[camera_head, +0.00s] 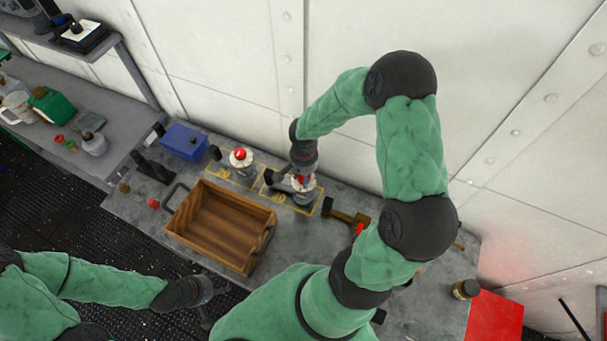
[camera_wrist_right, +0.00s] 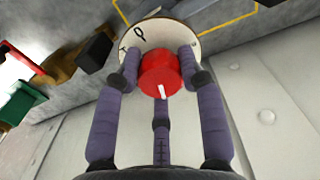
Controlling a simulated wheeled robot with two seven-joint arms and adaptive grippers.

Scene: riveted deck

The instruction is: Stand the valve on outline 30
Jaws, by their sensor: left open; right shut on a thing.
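The valve (camera_head: 304,186), with a grey body, a pale round disc and a red knob, is upright at the yellow outline 30 (camera_head: 279,198) in the head view. My right gripper (camera_head: 302,174) points down over it, shut on its red knob. The right wrist view shows the fingers (camera_wrist_right: 160,75) around the red knob (camera_wrist_right: 160,72), with the pale disc (camera_wrist_right: 135,38) beyond. I cannot tell whether the valve's base touches the bench. My left gripper (camera_head: 210,302) is open and empty, low over the dark floor at the bottom left.
A similar red-topped valve (camera_head: 240,157) stands on another yellow outline to the left. A wooden crate (camera_head: 186,218) with handles sits in front. A blue box (camera_head: 184,141) is at the left, a brass-coloured fitting (camera_head: 345,216) at the right. The wall is close behind.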

